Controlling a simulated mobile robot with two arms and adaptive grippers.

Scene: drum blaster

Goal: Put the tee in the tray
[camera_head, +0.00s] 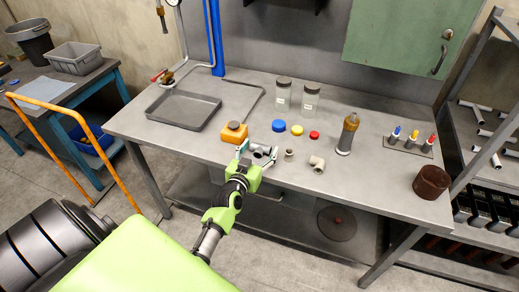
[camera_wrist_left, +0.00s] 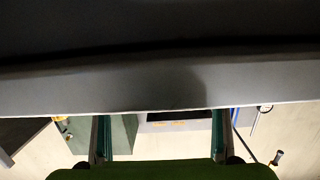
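The shallow grey tray (camera_head: 183,108) lies empty at the back left of the workbench. A grey pipe fitting (camera_head: 262,152) lies near the bench's front edge and looks like the tee, though its shape is partly hidden by my gripper. My left gripper (camera_head: 256,151) is at that edge, its fingers spread on either side of the fitting. In the left wrist view the fingers (camera_wrist_left: 160,138) stand wide apart, with no object seen held between them. A broad grey surface fills the top of that view. My right gripper is not in view.
A small coupling (camera_head: 289,155) and a beige bent fitting (camera_head: 317,164) lie to the right. An orange box (camera_head: 234,133) stands just behind the gripper. Coloured lids, two jars (camera_head: 311,99), a bottle (camera_head: 347,134) and a brown pot (camera_head: 431,183) stand farther right.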

